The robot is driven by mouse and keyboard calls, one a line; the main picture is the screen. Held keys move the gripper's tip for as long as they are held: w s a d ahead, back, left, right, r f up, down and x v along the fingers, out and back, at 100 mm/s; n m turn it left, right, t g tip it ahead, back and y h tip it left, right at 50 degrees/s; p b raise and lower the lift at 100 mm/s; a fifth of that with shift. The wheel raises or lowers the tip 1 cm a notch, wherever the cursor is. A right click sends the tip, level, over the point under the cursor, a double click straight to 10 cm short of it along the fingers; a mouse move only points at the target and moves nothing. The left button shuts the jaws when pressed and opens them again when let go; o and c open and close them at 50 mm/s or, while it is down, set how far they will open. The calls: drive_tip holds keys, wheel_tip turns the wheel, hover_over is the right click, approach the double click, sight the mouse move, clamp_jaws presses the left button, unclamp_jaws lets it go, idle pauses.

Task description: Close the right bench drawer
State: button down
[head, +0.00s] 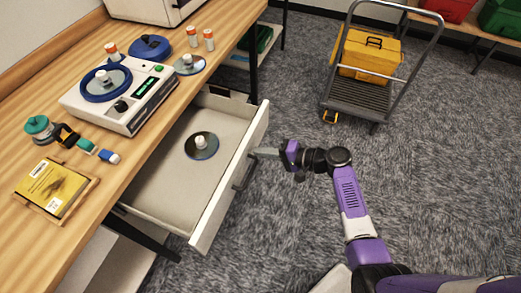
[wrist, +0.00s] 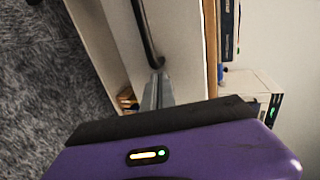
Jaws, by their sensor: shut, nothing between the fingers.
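The right bench drawer (head: 165,195) is pulled well out from under the wooden bench (head: 130,160) in the head view. It is white inside, with a dark bar handle (head: 240,172) on its front panel. A dark disc with a white hub (head: 201,146) lies inside it. My gripper (head: 262,153) is shut and empty, its fingertips at the drawer front by the upper end of the handle. In the wrist view the fingers (wrist: 157,90) point at the white front beside the handle (wrist: 146,30). I cannot tell whether they touch it.
On the bench are a white device with a blue ring (head: 120,90), a yellow box (head: 53,188), a tape dispenser and several small bottles. A cart with a yellow toolbox (head: 366,55) stands at the back right. Carpet is clear around my arm.

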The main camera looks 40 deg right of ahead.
drive_tip(key=shift+w+a, duration=0.1)
drive_tip(key=shift+w, duration=0.15)
drive_tip(key=w+a+b, duration=0.4)
drive_tip(key=w, duration=0.3)
drive_tip(key=w+a+b, duration=0.3)
drive_tip(key=w+a, duration=0.2)
drive_tip(key=w, duration=0.3)
drive_tip(key=w+a+b, duration=0.4)
drive_tip(key=w, duration=0.4)
drive_tip(key=shift+a+f+b, duration=0.1)
drive_tip(key=shift+a+b, duration=0.1)
drive_tip(key=shift+b, duration=0.15)
drive_tip(key=shift+w+a, duration=0.25)
drive_tip(key=shift+w, duration=0.2)
drive_tip(key=shift+w+r, duration=0.1)
drive_tip(key=shift+r, duration=0.15)
drive_tip(key=shift+a+r, duration=0.1)
drive_tip(key=shift+a, duration=0.05)
